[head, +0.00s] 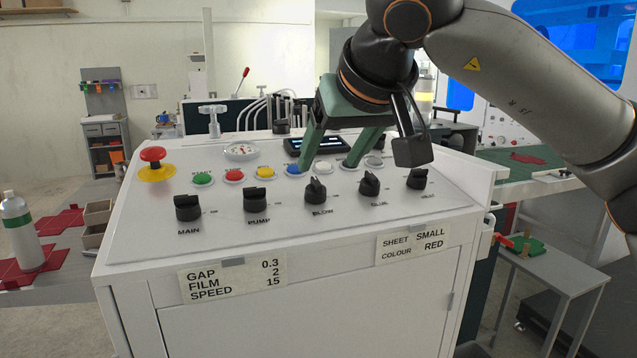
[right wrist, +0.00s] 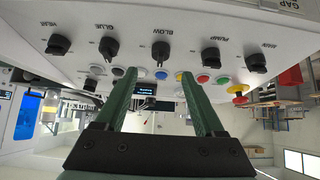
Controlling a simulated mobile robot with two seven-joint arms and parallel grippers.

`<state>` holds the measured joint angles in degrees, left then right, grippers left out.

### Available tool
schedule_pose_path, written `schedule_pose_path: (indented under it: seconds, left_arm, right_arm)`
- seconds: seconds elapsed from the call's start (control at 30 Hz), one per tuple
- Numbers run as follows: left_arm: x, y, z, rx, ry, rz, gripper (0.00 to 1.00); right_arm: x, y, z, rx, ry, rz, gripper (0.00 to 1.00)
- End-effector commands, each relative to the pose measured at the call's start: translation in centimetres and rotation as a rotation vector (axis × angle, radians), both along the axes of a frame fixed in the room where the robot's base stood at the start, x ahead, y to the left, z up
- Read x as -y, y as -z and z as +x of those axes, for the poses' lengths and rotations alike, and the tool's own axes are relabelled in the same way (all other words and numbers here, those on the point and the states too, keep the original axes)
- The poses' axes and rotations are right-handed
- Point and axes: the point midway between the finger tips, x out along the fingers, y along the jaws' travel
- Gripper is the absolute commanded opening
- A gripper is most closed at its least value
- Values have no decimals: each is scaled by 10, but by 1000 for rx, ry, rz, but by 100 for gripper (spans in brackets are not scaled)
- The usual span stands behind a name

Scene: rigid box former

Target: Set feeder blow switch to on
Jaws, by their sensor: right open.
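The blow switch (head: 315,190) is a black rotary knob above the BLOW label, in the middle of the row on the sloped white panel (head: 250,222). Its grip stands roughly upright in the head view. The blow switch also shows in the right wrist view (right wrist: 160,49), upside down, just beyond the fingertips. My right gripper (head: 328,168) is open and empty, its green fingers pointing down over the button row behind the blow switch. The fingers show apart in the right wrist view (right wrist: 158,75), with the knob lined up between them. My left gripper is out of view.
The pump knob (head: 256,200) and glue knob (head: 369,184) flank the blow switch. Coloured buttons, including a blue one (head: 293,169), lie behind it. A red emergency stop (head: 152,155) stands at the panel's left. A dark display (head: 318,144) sits behind the buttons.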

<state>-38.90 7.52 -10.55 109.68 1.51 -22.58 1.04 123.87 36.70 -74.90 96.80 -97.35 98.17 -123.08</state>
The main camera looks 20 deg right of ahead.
Motion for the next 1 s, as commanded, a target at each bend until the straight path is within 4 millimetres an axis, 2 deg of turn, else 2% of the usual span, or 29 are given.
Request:
schedule_pose_path:
  seconds: [0.13, 0.4, 0.8, 1.0]
  left_arm:
    - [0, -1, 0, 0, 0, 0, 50]
    - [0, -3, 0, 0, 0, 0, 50]
    - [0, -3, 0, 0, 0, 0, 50]
    - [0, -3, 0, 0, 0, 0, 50]
  right_arm:
    - [-1, 24, 23, -5, 0, 0, 71]
    - [-2, 51, 50, -2, 1, 2, 71]
    - [-2, 56, 56, -1, -1, 3, 71]
    - [-2, 56, 55, -1, -1, 3, 49]
